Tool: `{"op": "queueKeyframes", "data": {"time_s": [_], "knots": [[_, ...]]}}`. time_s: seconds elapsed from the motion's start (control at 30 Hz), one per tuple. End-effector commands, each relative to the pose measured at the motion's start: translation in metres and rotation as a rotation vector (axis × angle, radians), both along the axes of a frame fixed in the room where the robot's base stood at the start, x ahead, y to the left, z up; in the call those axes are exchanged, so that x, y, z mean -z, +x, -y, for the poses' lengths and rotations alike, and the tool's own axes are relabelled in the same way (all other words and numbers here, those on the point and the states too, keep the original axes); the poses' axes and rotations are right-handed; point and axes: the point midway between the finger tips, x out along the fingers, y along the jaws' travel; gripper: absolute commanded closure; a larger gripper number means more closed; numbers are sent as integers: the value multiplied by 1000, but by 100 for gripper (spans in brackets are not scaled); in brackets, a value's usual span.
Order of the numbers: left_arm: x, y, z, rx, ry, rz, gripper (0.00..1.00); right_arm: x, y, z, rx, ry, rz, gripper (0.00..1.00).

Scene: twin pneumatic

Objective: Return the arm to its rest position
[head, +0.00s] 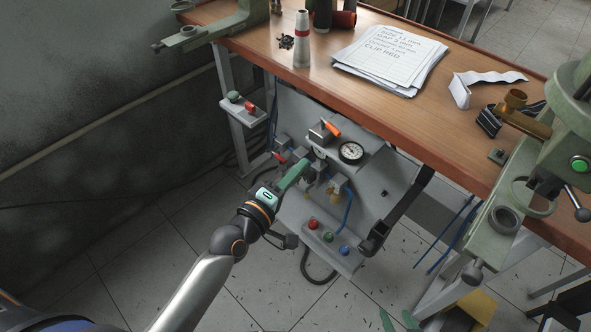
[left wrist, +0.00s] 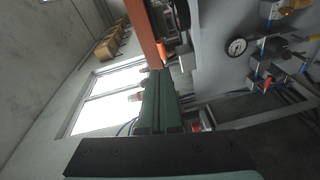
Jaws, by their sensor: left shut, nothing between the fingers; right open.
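My left arm comes in from the bottom left of the head view. Its green-fingered left gripper (head: 306,160) is shut and empty, held in front of the grey pneumatic panel (head: 372,208) under the table. The shut green fingers also show in the left wrist view (left wrist: 158,76). From the head, the fingers overlap the panel near the red lever (head: 280,157); I cannot tell whether they touch anything. Parts of the panel behind the hand are hidden. My right gripper is in neither view.
The panel carries a round gauge (head: 351,152), an orange handle (head: 331,128) and a box of coloured buttons (head: 328,236). The wooden table (head: 300,75) stands above. Green machines stand at the left (head: 188,32) and right (head: 565,150). Tiled floor at lower left is open.

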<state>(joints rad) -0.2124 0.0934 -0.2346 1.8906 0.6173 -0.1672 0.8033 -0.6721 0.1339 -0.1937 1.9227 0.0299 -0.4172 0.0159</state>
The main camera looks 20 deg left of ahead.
Motion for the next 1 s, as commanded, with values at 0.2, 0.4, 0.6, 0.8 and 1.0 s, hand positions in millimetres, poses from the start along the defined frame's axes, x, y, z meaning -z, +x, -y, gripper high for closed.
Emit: {"op": "queueKeyframes", "data": {"time_s": [0.2,0.4,0.6,0.8,1.0], "knots": [[-1,-9,-3,0,0,0,100,0,0,0,1,0,1,50],[-1,-9,-3,0,0,1,100,-1,1,0,1,2,4,50],[-1,-8,-3,0,0,1,100,-4,2,-1,1,4,9,50],[12,-21,-5,7,114,-23,100,-14,3,-1,1,4,11,50],[79,-98,-22,137,718,-128,100,-47,3,-1,2,4,16,50]]}}
